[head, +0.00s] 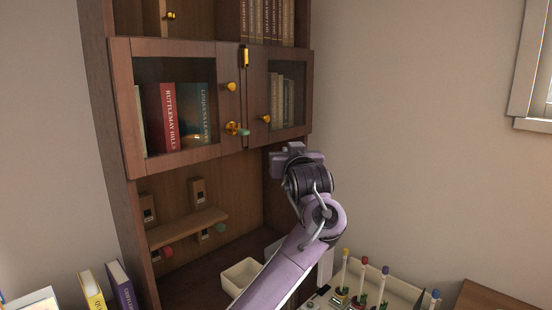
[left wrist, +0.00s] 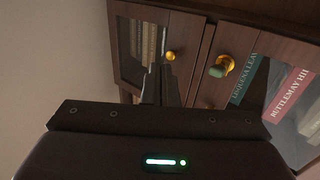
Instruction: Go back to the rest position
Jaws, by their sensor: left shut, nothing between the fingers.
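My left arm rises from the bottom of the head view. Its gripper (head: 292,153) is in front of the wooden cabinet (head: 118,210), just below the right glass door (head: 309,92). The fingers are largely hidden by the wrist there. In the left wrist view the left gripper's fingers (left wrist: 162,80) are together and empty, pointing toward the cabinet doors. They appear apart from the doors and knobs. My right gripper is not in view.
The left glass door (head: 125,100) has brass knobs and a green-tipped key-like piece (head: 244,133). Books stand behind the glass. Below are a small shelf (head: 190,227), a cream bin (head: 240,276) and a tray (head: 405,288) of coloured-top sticks. Open wall lies to the right.

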